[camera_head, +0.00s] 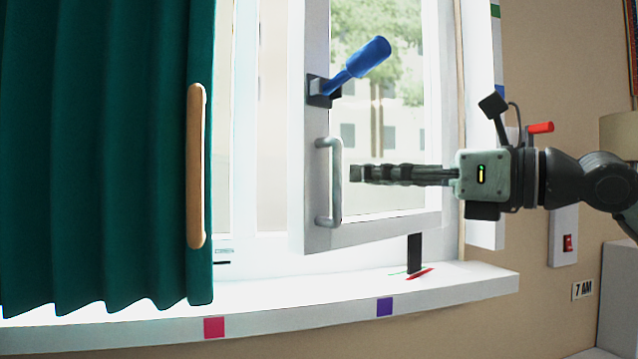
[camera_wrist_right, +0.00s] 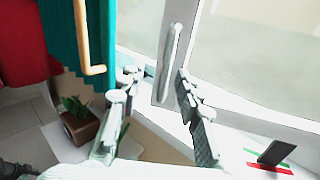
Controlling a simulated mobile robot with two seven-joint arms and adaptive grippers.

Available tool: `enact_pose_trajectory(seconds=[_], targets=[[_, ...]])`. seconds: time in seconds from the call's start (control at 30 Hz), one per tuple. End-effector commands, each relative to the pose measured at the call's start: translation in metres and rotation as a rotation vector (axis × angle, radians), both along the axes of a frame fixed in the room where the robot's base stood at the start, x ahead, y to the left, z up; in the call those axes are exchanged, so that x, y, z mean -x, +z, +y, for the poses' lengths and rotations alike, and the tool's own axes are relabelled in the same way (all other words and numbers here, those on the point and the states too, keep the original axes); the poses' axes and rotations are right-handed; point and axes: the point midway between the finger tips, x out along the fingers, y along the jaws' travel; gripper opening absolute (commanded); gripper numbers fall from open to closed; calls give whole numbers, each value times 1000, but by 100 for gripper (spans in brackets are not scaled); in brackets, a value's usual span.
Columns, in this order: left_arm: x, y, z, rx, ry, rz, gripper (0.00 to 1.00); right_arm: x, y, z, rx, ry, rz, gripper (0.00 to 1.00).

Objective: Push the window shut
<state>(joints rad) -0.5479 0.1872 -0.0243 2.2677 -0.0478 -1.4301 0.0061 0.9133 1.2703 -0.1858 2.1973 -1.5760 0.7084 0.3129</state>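The window sash (camera_head: 345,236) is white-framed and stands ajar, its left edge swung out toward me from the white window frame (camera_head: 246,120). It carries a blue lever handle (camera_head: 365,60) and a grey upright pull handle (camera_head: 335,185). In the right wrist view the pull handle (camera_wrist_right: 170,55) stands just beyond the fingertips. My right gripper (camera_head: 356,173) comes in from the right, its tips close to the pull handle; I cannot tell whether they touch. Its fingers (camera_wrist_right: 157,78) are spread with nothing held between them. My left gripper is not in view.
A green curtain (camera_head: 100,150) with a wooden handle (camera_head: 196,165) hangs at left. A black upright piece (camera_head: 415,253) stands on the white sill (camera_head: 290,300) beside red and green marks. A potted plant (camera_wrist_right: 80,122) is below left. A red wall switch (camera_head: 568,243) is at right.

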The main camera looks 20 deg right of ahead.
Motion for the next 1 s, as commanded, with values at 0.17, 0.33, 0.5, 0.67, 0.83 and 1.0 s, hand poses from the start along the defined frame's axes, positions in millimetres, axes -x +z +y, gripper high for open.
enact_pose_trajectory(seconds=[0.17,0.33,0.5,0.67,0.83,1.0], targets=[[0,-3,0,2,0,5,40,-3,5,-7,67,-57,-18,34],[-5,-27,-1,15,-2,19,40,-20,8,9,62,-51,-19,34],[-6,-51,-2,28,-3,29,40,-43,7,26,62,-51,-18,34],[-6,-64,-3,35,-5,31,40,-56,5,35,61,-53,-17,34],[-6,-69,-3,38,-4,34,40,-60,3,37,63,-54,-18,34],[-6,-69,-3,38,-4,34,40,-60,3,37,62,-54,-17,34]])
